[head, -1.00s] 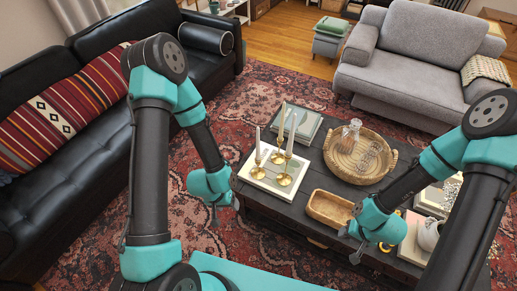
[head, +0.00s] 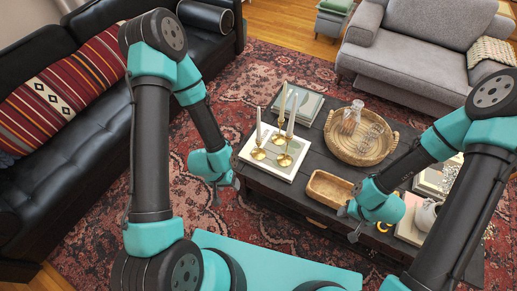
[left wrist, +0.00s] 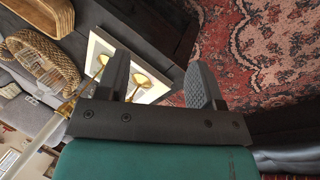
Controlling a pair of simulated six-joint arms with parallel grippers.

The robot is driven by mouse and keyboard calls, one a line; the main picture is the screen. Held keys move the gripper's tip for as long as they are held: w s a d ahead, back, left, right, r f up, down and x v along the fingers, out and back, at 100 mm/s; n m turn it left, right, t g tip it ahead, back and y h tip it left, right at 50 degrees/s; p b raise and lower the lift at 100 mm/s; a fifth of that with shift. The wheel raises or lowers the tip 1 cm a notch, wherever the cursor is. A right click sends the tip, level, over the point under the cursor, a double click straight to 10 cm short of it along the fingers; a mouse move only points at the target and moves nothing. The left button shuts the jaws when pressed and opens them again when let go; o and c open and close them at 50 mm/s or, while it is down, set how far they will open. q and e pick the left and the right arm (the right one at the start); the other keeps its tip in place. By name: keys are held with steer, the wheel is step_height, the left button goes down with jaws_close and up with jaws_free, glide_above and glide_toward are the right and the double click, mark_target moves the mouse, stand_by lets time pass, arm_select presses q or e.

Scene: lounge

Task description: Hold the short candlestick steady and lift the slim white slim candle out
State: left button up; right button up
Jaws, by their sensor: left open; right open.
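Three brass candlesticks, a left one (head: 258,154), a back one (head: 278,139) and a front one (head: 285,160), stand upright on a white-edged book or tray (head: 266,172). Each holds a slim white candle: left (head: 258,127), back (head: 282,103), front (head: 291,118). I cannot tell for sure which candlestick is the short one. My left gripper (head: 216,198) is open and empty, left of the tray and apart from it. In the left wrist view, its fingers (left wrist: 160,80) show, with brass bases (left wrist: 140,78) beyond. My right gripper (head: 348,224) is open and empty near the wooden tray.
On the dark table (head: 318,158) are a wooden tray (head: 327,188), a round wicker basket (head: 349,150) with glassware, a book (head: 306,106) behind the candles, and a white jug (head: 426,215) at right. A black sofa (head: 85,135) stands left.

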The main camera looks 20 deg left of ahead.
arm_select(q)
steer(key=shift+o, duration=0.4)
steer(key=shift+o, duration=0.7)
steer(key=shift+w, duration=0.1)
steer(key=shift+o, duration=0.8)
steer(key=shift+w+f, duration=0.2)
steer(key=shift+w, duration=0.15)
steer(key=shift+o, duration=1.4)
steer(key=w+a+f+m+t+h, duration=0.1)
steer(key=w+f+m+t+h, duration=0.1)
steer(key=w, duration=1.3)
step_height(320, 180, down, 2)
steer(key=shift+f+m+t, duration=0.2)
steer(key=shift+m+t, duration=0.5)
steer(key=shift+t, duration=0.1)
steer(key=w+a+f+m+g+h, duration=0.2)
steer(key=w+m+h, duration=0.1)
steer(key=w+m, duration=0.3)
steer(key=w+a+f+m+g+h, duration=0.2)
steer(key=w+m, duration=0.4)
steer(key=m, duration=0.4)
steer(key=shift+a+f+h, duration=0.3)
steer(key=shift+f+h, duration=0.4)
steer(key=shift+f, duration=0.05)
steer(key=shift+d, duration=0.1)
